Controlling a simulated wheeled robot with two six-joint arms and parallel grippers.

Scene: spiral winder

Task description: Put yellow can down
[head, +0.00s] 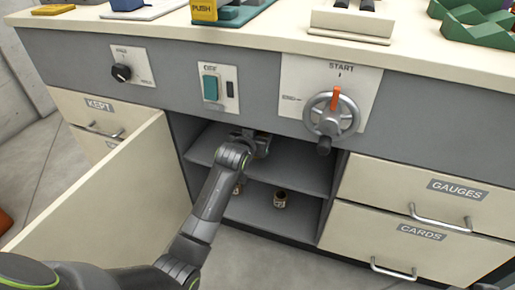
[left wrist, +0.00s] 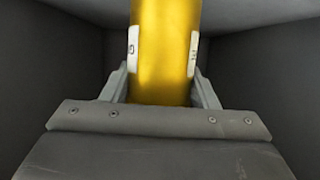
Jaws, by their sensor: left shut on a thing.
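In the left wrist view a yellow can (left wrist: 163,60) with white label patches stands between the fingers of my left gripper (left wrist: 163,88). The gripper is shut on it. Dark walls surround it in that view. In the head view my left arm reaches into the open cupboard, and the left gripper (head: 258,142) is over the upper shelf (head: 295,168). The yellow can cannot be made out there, as the arm and the cupboard's top edge hide it. I cannot tell whether the can touches the shelf. My right gripper is not in view.
The cupboard door (head: 110,195) stands open at the left. A small can (head: 280,199) stands on the lower shelf, with another partly hidden behind my arm. Drawers labelled GAUGES (head: 420,200) and CARDS (head: 400,238) are at the right. A handwheel (head: 331,115) juts out above.

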